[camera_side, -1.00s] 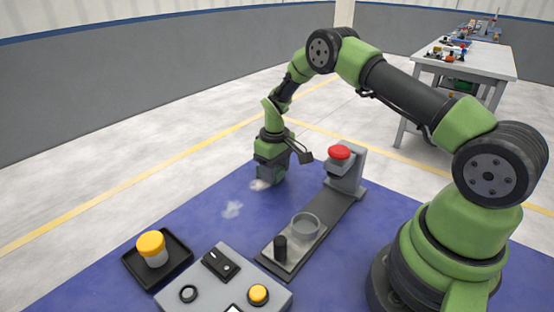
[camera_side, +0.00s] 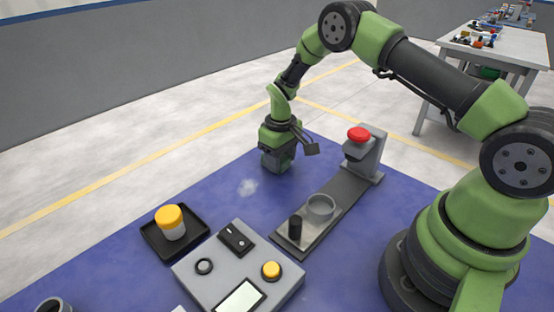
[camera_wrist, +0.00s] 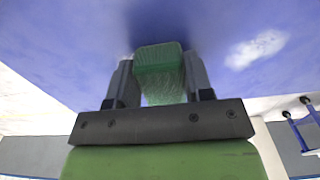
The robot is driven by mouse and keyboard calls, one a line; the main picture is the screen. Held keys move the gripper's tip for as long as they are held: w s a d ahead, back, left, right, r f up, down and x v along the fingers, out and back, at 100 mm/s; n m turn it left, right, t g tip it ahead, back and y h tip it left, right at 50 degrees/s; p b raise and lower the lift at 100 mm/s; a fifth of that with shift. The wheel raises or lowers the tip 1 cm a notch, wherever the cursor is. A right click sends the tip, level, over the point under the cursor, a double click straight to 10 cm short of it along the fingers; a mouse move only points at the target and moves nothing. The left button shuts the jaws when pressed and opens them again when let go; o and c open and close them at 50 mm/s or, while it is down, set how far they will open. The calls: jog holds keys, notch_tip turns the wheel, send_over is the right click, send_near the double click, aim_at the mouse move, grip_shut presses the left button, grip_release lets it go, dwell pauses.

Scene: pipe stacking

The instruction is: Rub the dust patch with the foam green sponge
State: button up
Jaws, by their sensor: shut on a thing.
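My gripper (camera_side: 277,163) points down at the far part of the blue mat. In the wrist view, my gripper (camera_wrist: 158,75) is shut on the green sponge (camera_wrist: 158,58), which sits between the two fingers close to the mat. I cannot tell for sure whether it touches. The sponge is not clearly visible in the side view. A whitish dust patch (camera_side: 247,187) lies on the mat just left of and nearer than my gripper. The dust patch also shows in the wrist view (camera_wrist: 257,48), to the right of the sponge.
A grey stand with a red button (camera_side: 359,134) and a clear round dish (camera_side: 321,206) is right of my gripper. The mat around the dust is clear.

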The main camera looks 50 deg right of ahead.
jog(key=shift+d, duration=2.75)
notch_tip(320, 180, up, 8)
jog(key=shift+a, duration=0.15)
